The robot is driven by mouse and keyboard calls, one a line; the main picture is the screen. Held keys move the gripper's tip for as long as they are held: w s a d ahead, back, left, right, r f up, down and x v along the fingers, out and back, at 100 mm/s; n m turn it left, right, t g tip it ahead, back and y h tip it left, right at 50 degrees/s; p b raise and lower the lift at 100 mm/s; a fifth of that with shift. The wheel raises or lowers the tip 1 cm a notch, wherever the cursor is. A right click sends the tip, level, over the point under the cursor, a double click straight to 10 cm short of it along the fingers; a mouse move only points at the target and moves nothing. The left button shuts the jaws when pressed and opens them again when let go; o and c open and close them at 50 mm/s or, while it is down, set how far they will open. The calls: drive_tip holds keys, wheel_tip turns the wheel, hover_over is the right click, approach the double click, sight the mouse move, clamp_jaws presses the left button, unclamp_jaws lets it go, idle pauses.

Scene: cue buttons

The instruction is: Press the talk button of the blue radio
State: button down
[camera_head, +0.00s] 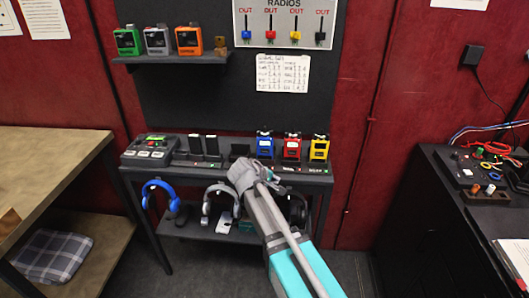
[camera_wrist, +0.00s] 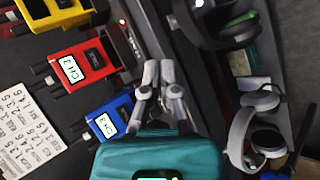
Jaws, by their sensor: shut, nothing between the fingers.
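The blue radio (camera_head: 265,145) stands in the charger row on the long dark shelf, left of the red and yellow radios. My gripper (camera_head: 241,172) is shut and empty, in front of the shelf, below and left of the blue radio in the head view. In the wrist view its fingertips (camera_wrist: 160,70) are together and appear apart from the radio, over the dark shelf.
The red radio (camera_head: 291,147) and yellow radio (camera_head: 319,150) stand close to the right. A control box (camera_head: 149,150) sits at the shelf's left end. Blue headphones (camera_head: 161,195) and grey headphones (camera_head: 219,203) hang below. A wooden table (camera_head: 50,155) stands left.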

sight(267, 153)
drive_tip(key=w+a+r+n+t, duration=0.1)
drive_tip(key=a+r+n+t, duration=0.1)
drive_tip(key=a, duration=0.3)
drive_tip(key=shift+w+a, duration=0.2)
drive_tip(key=shift+w, duration=0.2)
drive_tip(key=shift+w, duration=0.1)
drive_tip(key=shift+w+d, duration=0.15)
drive_tip(key=shift+w, duration=4.15)
drive_tip(key=shift+w, duration=0.85)
drive_tip(key=shift+s, duration=0.1)
idle(0.4)
drive_tip(key=shift+s, duration=0.75)
drive_tip(key=shift+s, duration=0.15)
